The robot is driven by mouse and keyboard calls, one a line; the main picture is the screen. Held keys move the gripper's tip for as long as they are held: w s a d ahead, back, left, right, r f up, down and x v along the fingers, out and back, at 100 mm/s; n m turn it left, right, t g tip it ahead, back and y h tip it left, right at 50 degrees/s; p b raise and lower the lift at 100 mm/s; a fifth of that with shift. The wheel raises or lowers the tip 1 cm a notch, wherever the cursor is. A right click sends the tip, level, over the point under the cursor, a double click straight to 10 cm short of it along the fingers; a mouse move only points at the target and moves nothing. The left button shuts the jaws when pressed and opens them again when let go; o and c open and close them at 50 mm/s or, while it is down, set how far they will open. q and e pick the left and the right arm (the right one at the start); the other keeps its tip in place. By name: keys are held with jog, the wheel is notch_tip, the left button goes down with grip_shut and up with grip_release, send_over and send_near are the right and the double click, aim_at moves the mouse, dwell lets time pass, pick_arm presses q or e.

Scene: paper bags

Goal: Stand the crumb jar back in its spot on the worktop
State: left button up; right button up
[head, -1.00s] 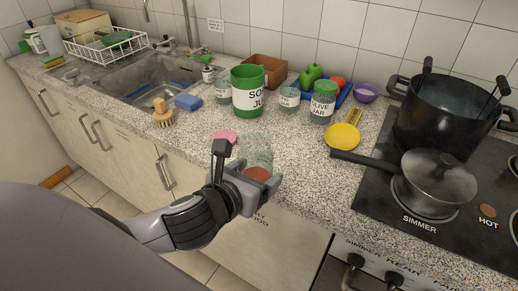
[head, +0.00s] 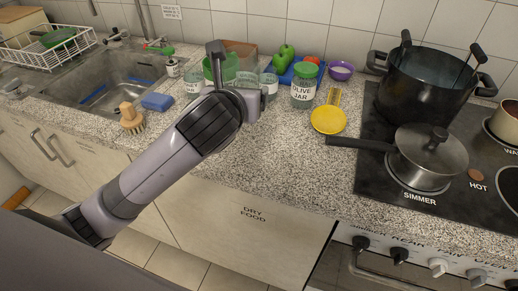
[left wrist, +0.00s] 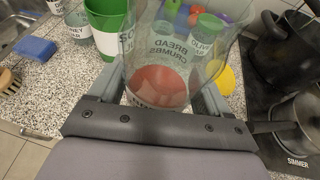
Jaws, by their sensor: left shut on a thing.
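My left gripper (head: 240,100) is shut on the crumb jar (left wrist: 158,86), a clear glass jar with a red-brown patch low inside. In the left wrist view the jar fills the space between the fingers, and lettering reading BREAD CRUMBS shows through the glass. I cannot tell whether that lettering is on this jar. In the head view my gripper and arm hide most of the jar, in front of the row of jars at the back of the worktop (head: 270,150). I cannot tell whether its base touches the worktop. My right gripper is not in view.
A green container (head: 220,68) stands behind my gripper, with a glass jar (head: 193,82) to its left. Another glass jar (head: 268,87) and the olive jar (head: 302,94) stand to the right. The front worktop is clear.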

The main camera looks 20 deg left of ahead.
pick_arm(q)
notch_tip(320, 180, up, 6)
jog(key=f, duration=0.1)
send_over(260, 151)
notch_tip(260, 151, down, 19)
jog(key=shift+f+b, duration=0.1)
jog(key=shift+b, duration=1)
jog(key=o, duration=1.4)
jog(key=shift+f, duration=0.15)
jog(key=v, duration=1.2)
jog(key=shift+p, duration=0.45)
